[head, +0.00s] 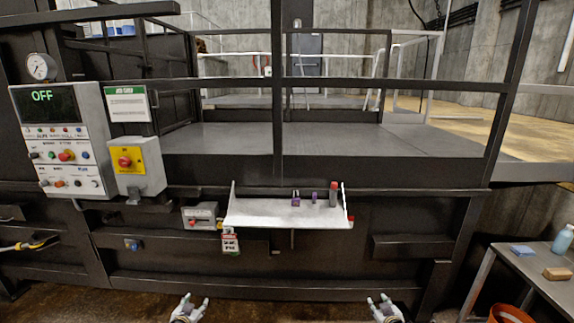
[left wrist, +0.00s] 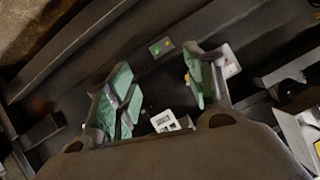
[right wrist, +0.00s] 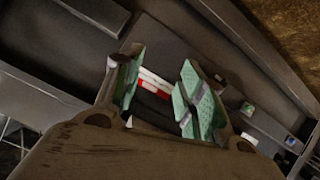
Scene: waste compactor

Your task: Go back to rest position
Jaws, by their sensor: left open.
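My left gripper (head: 189,307) is low at the bottom edge of the head view, in front of the dark machine wall. Its two fingers stand apart with nothing between them, and its green pads show in the left wrist view (left wrist: 160,95). My right gripper (head: 382,306) is at about the same height further right. Its fingers are also apart and empty in the right wrist view (right wrist: 158,97). Both grippers are clear of the machine and point toward it.
A white shelf (head: 275,214) with small purple items and a red-topped cylinder (head: 334,194) hangs on the machine. A control panel (head: 63,140) reading OFF is at left. A side table (head: 540,267) with a bottle (head: 563,240) and an orange bucket (head: 510,314) are at right.

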